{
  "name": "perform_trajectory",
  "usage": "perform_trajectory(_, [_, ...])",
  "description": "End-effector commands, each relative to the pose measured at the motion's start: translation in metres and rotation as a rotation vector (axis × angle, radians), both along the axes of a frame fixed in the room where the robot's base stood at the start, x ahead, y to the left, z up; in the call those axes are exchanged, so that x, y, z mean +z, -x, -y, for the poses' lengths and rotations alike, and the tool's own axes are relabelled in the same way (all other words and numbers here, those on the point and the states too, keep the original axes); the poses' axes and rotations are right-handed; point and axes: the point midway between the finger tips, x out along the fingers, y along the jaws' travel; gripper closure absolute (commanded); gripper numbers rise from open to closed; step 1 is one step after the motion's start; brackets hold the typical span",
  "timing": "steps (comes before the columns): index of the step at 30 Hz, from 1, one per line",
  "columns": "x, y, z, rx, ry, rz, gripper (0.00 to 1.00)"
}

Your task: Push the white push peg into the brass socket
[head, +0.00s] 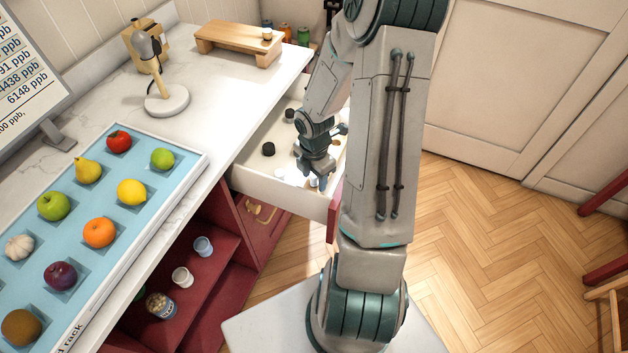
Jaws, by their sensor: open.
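My gripper (316,178) is small in view, pointing down into the open drawer (275,187); its jaws are open. A small white piece (313,181) shows at the fingertips, low in the drawer's front corner; it may be the white push peg, but it is partly hidden by the fingers and I cannot tell whether they touch it. I cannot clearly make out the brass socket. A brass-coloured block (150,52) stands on the counter, behind a grey rounded head on a stand, and a small pale-topped piece (267,34) sits on the wooden riser (238,42).
A blue fruit tray (120,220) covers the near counter. A round-based stand (167,100) stands behind it. Cups (182,277) sit on the red shelf below.

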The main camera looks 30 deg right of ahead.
Motion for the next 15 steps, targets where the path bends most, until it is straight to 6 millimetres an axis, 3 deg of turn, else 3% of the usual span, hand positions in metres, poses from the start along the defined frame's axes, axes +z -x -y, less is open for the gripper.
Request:
perform_trajectory(5, [0.0004,0.0000,0.0000,0.000,0.000,0.000,0.51])
perform_trajectory(10, [0.0005,0.0000,-0.0001,-0.001,0.000,0.000,0.99])
perform_trajectory(15, [0.0006,-0.0001,-0.0001,-0.001,0.000,0.000,0.99])
